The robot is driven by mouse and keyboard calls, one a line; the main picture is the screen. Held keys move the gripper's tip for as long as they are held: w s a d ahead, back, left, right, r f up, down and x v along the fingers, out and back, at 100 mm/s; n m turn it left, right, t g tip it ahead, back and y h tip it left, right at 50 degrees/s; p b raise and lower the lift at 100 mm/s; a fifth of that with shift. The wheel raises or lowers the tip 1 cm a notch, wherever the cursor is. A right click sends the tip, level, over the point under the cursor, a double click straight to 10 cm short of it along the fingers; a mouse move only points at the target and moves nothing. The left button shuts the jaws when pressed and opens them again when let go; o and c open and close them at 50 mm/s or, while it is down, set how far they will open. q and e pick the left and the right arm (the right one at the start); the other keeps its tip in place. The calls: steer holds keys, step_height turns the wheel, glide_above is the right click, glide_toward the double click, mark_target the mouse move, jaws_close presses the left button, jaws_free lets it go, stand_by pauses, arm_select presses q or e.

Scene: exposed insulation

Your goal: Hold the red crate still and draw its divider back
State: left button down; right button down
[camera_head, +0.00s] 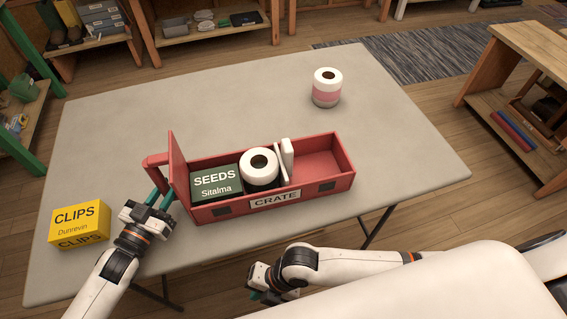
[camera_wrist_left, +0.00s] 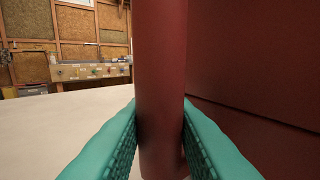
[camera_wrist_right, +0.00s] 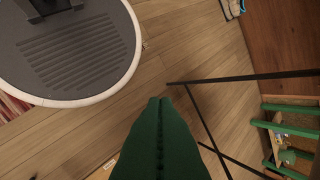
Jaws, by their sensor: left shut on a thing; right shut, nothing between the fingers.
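The red crate (camera_head: 222,209) stands on the grey table, with a label reading CRATE on its front. Its white divider (camera_head: 287,160) stands upright across the inside, with a thick tab on its right side. Left of the divider are a dark green SEEDS box (camera_head: 215,183) and a white roll (camera_head: 259,165) with a dark lower part. The right compartment is empty. My left gripper (camera_head: 160,197) is shut on the crate's handle at its left end; the red handle bar (camera_wrist_left: 160,90) fills the left wrist view. My right gripper (camera_head: 267,297) is shut and empty, low by the table's front edge; its fingers (camera_wrist_right: 160,104) touch.
A yellow CLIPS box (camera_head: 79,223) stands at the table's left front. A white and pink roll (camera_head: 327,88) stands at the back right. The table (camera_head: 400,150) is clear right of the crate. A wooden shelf (camera_head: 520,110) stands beyond the right side.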

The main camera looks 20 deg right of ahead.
mark_target(285, 163)
steer(key=w+a+r+n+t, duration=0.1)
steer(key=w+r, duration=0.2)
steer(key=r, duration=0.1)
steer(key=w+a+r+n+t, duration=0.1)
steer(key=w+r+n, duration=0.1)
steer(key=r, duration=0.3)
steer(key=w+a+r+n+t, duration=0.1)
steer(key=w+r+n+t, duration=0.1)
steer(key=w+r, duration=0.2)
steer(key=shift+w+r, duration=0.2)
steer(key=shift+r, duration=0.55)
steer(key=w+d+r+t+h, duration=0.35)
steer(key=d+r, duration=0.25)
steer(key=r, duration=0.3)
steer(key=w+d+r+t+h, duration=0.3)
steer(key=w+d+r, duration=0.2)
steer(key=r, duration=0.3)
steer(key=w+f, duration=0.1)
steer(key=f, duration=0.2)
steer(key=w+f, duration=0.1)
steer(key=f, duration=0.2)
steer(key=w+f, duration=0.1)
steer(key=f, duration=0.3)
steer(key=shift+w+d+f, duration=0.1)
steer(key=shift+w+d, duration=0.1)
steer(key=shift+d, duration=0.05)
steer(key=d, duration=0.7)
steer(key=shift+s, duration=0.15)
